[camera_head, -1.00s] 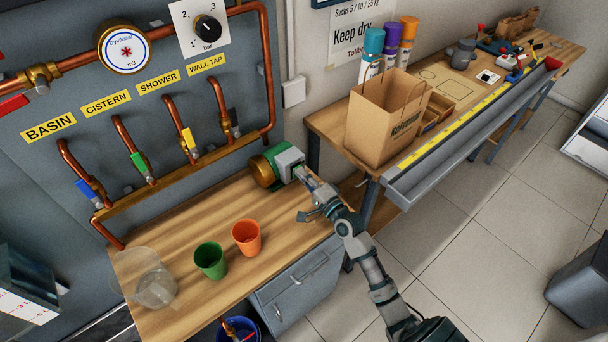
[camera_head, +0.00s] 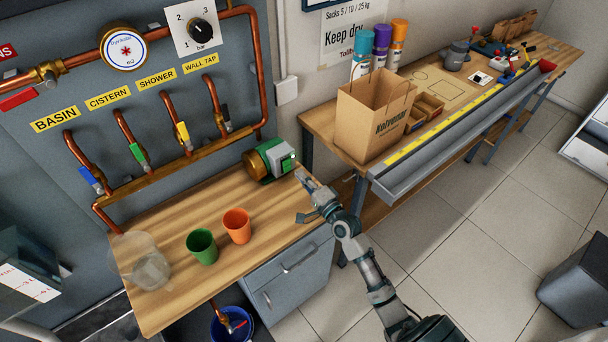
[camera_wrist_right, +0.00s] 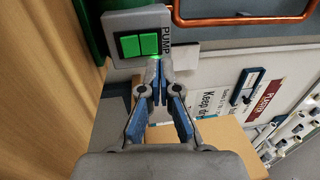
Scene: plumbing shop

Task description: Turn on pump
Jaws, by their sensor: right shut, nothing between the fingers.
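The pump (camera_head: 268,161) is a green body with a brass end and a grey switch box (camera_head: 280,156), at the back right of the wooden worktop. In the right wrist view the box, labelled PUMP, carries a green two-part switch (camera_wrist_right: 139,45), with a small green glow at its lower edge. My right gripper (camera_head: 303,176) is shut and empty, just right of the switch box. In the right wrist view its closed fingertips (camera_wrist_right: 158,62) are just below the switch; I cannot tell if they touch it. My left gripper is not in view.
An orange cup (camera_head: 237,226), a green cup (camera_head: 202,246) and a clear jug (camera_head: 150,270) stand on the worktop (camera_head: 190,290). Copper pipes with valves (camera_head: 185,139) line the wall behind. A paper bag (camera_head: 372,118) stands on the right bench.

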